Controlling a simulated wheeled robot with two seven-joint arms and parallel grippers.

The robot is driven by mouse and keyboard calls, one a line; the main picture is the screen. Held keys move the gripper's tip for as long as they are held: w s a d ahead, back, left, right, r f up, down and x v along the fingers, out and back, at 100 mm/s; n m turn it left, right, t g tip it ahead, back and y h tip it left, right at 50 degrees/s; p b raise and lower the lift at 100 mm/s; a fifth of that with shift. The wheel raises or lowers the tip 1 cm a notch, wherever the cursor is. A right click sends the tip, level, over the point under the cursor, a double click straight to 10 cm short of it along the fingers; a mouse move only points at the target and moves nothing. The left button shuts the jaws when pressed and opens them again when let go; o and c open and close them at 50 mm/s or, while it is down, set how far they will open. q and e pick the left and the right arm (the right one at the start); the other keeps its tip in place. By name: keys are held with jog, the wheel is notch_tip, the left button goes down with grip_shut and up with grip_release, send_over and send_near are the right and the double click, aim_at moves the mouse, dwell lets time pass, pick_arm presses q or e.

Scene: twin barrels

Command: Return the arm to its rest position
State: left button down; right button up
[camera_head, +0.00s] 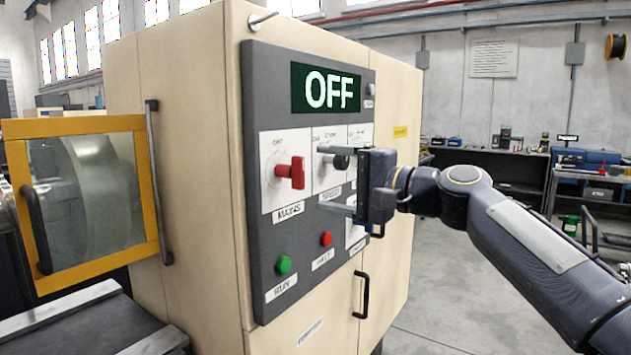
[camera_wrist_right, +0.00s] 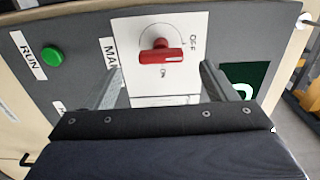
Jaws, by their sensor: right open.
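My right gripper (camera_head: 323,178) is open and empty in front of the dark control panel (camera_head: 262,215), with its arm coming in from the right. Its two fingers point at the panel, one above the other in the head view. The red MAINS switch (camera_head: 290,172) is left of the fingertips and apart from them in that view. In the right wrist view the red switch (camera_wrist_right: 161,55) shows between and beyond the spread fingers of the gripper (camera_wrist_right: 162,66). The display (camera_head: 326,89) reads OFF. The gripper hides part of the other switches. My left gripper is not in view.
The panel is on a beige cabinet (camera_head: 197,180). A green RUN button (camera_head: 284,264) and a red HALT button (camera_head: 326,239) are below the switches. A yellow-framed door (camera_head: 80,125) stands at the left. Open floor (camera_head: 440,290) lies right of the cabinet, before a workbench.

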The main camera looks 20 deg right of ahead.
jog(key=shift+s, duration=0.2)
dwell(0.3)
jog(key=s+f+n+g+h+p, duration=0.7)
jog(key=s+f+p, duration=0.4)
jog(key=s+f, duration=1.6)
jog(key=shift+s+a+f+n+g+p, duration=0.35)
jog(key=shift+s+n+g, duration=0.4)
jog(key=shift+s, duration=0.45)
jog(key=shift+d+r, duration=0.1)
jog(key=shift+d, duration=0.05)
